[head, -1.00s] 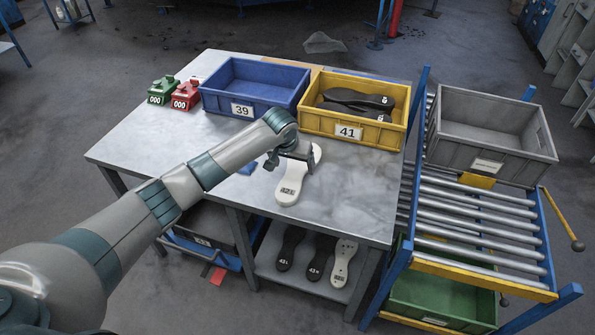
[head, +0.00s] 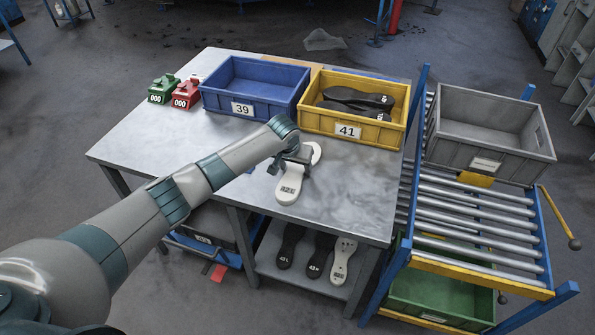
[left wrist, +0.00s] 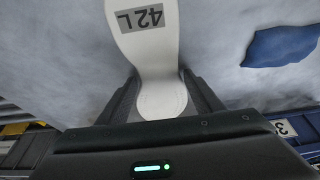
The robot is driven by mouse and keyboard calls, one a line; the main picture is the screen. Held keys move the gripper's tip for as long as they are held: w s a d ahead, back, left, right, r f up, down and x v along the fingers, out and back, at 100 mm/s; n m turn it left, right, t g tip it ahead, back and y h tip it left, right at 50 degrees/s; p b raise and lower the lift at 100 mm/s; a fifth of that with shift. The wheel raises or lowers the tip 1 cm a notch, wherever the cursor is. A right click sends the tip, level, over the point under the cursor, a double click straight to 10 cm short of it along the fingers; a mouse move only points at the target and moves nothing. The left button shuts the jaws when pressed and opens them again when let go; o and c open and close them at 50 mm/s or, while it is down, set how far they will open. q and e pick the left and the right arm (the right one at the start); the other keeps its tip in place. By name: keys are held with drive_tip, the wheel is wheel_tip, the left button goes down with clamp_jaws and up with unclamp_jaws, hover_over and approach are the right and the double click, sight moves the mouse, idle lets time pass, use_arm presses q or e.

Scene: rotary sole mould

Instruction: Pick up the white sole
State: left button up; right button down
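The white sole (head: 289,187) lies on the metal table, with a grey label on its near part. In the left wrist view the sole (left wrist: 150,55) carries the label "42 L", and its rounded end reaches back between my fingers. My left gripper (head: 299,160) is over the sole's middle, low at the table and hiding part of it. In the left wrist view my left gripper's fingers (left wrist: 160,85) stand open, one on each side of the sole, close to its edges. Whether they touch it is hard to tell. My right gripper is not in view.
A blue crate "39" (head: 208,101) and a yellow crate "41" (head: 350,132) with dark soles stand behind. A blue piece (left wrist: 280,44) lies on the table nearby. A roller rack (head: 470,235) with a grey crate (head: 490,138) is right. The table's front right is clear.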

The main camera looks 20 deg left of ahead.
sight(296, 171)
use_arm(q)
drive_tip(key=c, duration=0.5)
drive_tip(key=shift+c, duration=0.6)
drive_tip(key=shift+r, duration=0.1)
drive_tip(key=shift+r, duration=0.4)
drive_tip(key=r+b, duration=0.1)
drive_tip(key=r, duration=0.2)
drive_tip(key=shift+d+r+b, duration=0.15)
drive_tip(key=shift+d+b, duration=0.05)
drive_tip(key=shift+b, duration=0.2)
drive_tip(key=s+d+r+b, duration=0.2)
drive_tip(key=s+d+r, duration=0.4)
drive_tip(key=d, duration=0.3)
drive_tip(key=shift+s+r, duration=0.35)
drive_tip(key=shift+r, duration=0.05)
drive_tip(key=shift+d, duration=0.1)
